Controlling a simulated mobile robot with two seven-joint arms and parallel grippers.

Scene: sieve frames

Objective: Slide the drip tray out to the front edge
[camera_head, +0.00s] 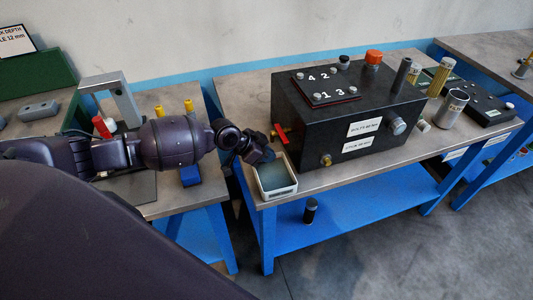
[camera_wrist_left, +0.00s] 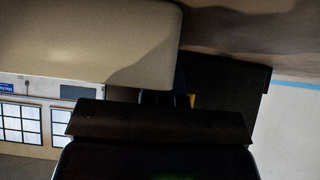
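The drip tray (camera_head: 289,188) is a small cream, open-topped box with a grey-green inside. It stands at the front left corner of the middle table, beside the black box (camera_head: 340,115). My left gripper (camera_head: 264,157) is at the tray's back left rim, close to or touching it. Its fingers are too dark and small to tell open from shut. In the left wrist view a pale rounded surface (camera_wrist_left: 90,40), which may be the tray, fills the upper left, with dark gripper parts (camera_wrist_left: 160,125) below it. My right gripper is not in view.
The black box carries a red lever (camera_head: 281,133), a brass fitting (camera_head: 326,160) and a numbered plate (camera_head: 325,87). A metal cup (camera_head: 451,109) stands to its right. A dark bottle (camera_head: 311,210) is on the blue lower shelf. The floor in front is clear.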

